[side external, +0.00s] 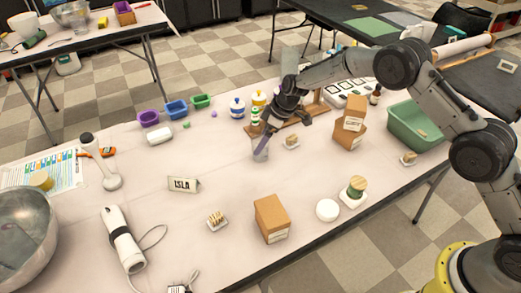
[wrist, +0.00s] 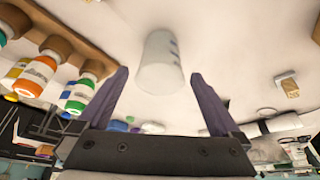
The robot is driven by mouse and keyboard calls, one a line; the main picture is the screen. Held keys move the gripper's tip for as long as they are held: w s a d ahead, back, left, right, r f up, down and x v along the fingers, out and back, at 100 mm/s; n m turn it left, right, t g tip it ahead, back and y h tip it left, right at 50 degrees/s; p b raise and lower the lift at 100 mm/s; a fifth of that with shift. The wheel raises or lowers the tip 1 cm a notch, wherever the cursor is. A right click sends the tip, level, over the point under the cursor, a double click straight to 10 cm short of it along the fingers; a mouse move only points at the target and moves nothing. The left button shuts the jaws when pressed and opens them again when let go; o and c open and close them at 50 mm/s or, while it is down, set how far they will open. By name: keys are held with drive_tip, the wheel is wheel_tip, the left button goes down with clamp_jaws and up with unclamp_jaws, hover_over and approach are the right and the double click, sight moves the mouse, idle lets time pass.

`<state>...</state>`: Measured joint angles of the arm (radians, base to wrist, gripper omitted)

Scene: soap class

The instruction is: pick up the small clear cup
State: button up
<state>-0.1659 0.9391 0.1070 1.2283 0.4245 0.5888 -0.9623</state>
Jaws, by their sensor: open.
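The small clear cup (side external: 261,152) stands on the white table near its middle, just below my gripper (side external: 262,137) in the side view. In the wrist view the cup (wrist: 160,62) looks whitish and translucent with faint marks on its side. There it shows between and just beyond the two purple fingertips of my gripper (wrist: 160,74). The fingers are apart, with a gap on either side of the cup. In the side view the fingers partly hide the cup, and I cannot tell how far they reach down around it.
A wooden rack of small bottles (wrist: 36,76) is close on the left in the wrist view. A small soap dish (side external: 291,142) sits right of the cup. Cardboard boxes (side external: 271,218) and a green tub (side external: 408,128) stand farther off.

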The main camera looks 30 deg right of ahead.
drive_tip(key=shift+x, duration=1.1)
drive_tip(key=c, duration=1.2)
drive_tip(key=shift+r, duration=0.1)
drive_tip(key=shift+c, duration=0.2)
